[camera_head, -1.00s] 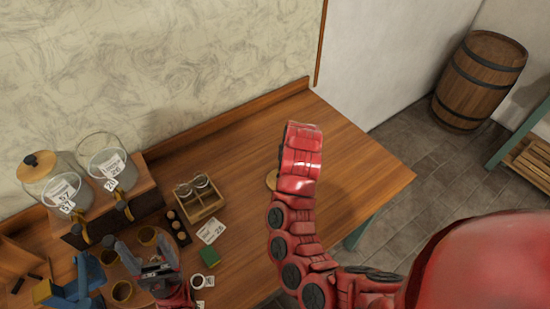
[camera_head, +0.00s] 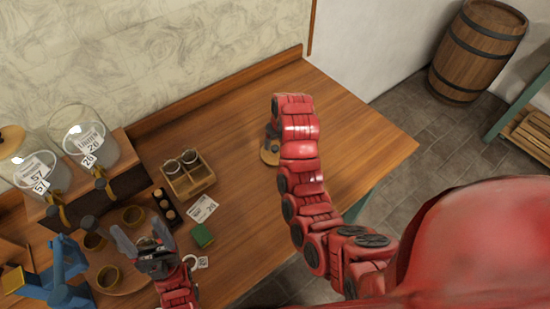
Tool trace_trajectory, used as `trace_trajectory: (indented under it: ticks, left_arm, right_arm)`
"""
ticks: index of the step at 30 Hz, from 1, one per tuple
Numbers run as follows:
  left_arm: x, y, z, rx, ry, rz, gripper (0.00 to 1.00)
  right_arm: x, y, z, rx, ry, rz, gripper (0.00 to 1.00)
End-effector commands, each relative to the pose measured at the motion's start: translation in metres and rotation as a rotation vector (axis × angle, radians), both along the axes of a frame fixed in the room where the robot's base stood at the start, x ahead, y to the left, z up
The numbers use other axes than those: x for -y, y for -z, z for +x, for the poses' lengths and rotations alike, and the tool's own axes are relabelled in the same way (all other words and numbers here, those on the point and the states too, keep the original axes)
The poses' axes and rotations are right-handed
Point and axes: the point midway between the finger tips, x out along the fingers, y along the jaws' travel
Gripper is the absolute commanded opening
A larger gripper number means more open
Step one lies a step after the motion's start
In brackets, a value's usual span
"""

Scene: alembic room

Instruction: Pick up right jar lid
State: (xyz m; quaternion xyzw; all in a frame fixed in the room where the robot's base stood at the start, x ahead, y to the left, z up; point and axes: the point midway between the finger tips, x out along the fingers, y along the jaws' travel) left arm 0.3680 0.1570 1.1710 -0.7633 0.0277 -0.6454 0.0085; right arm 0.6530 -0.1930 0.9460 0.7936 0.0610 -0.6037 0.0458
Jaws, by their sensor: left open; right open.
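The right jar lid (camera_head: 268,158), a round pale wooden disc, lies on the table behind my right arm. Part of it is hidden by the arm. My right gripper (camera_head: 272,134) is mostly hidden behind its own wrist; a dark part shows just above the lid. I cannot tell whether it touches the lid. The right glass jar (camera_head: 80,122) has no lid on it. The left jar (camera_head: 30,165) has a wooden lid (camera_head: 12,143) at the picture's left edge. My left gripper (camera_head: 143,238) is open and empty over the tray.
The jars stand on a wooden stand (camera_head: 60,208). The table right of my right arm is clear.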

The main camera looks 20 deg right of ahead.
Motion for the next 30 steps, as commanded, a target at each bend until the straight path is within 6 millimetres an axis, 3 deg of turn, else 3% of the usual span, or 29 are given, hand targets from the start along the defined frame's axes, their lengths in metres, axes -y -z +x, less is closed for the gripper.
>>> trace_trajectory:
  ticks: [5,11,18,26,30]
  left_arm:
    - [0.0,-0.011,0.0,0.0,0.0,0.0,0.73]
    - [0.0,-0.03,0.0,0.0,0.0,0.0,0.73]
    - [0.0,-0.036,0.0,0.0,0.0,0.0,0.73]
    - [0.0,-0.035,0.0,0.0,0.0,0.0,0.73]
    - [0.0,-0.035,0.0,0.0,0.0,0.0,0.73]
  right_arm:
    - [0.001,0.005,0.003,-0.005,0.002,0.001,0.7]
    - [0.003,0.026,0.012,-0.008,0.001,0.0,0.7]
    - [0.002,0.046,0.018,-0.001,0.001,-0.001,0.7]
    - [0.002,0.049,0.019,0.002,0.002,0.0,0.7]
    - [0.002,0.049,0.019,0.001,0.002,0.0,0.46]
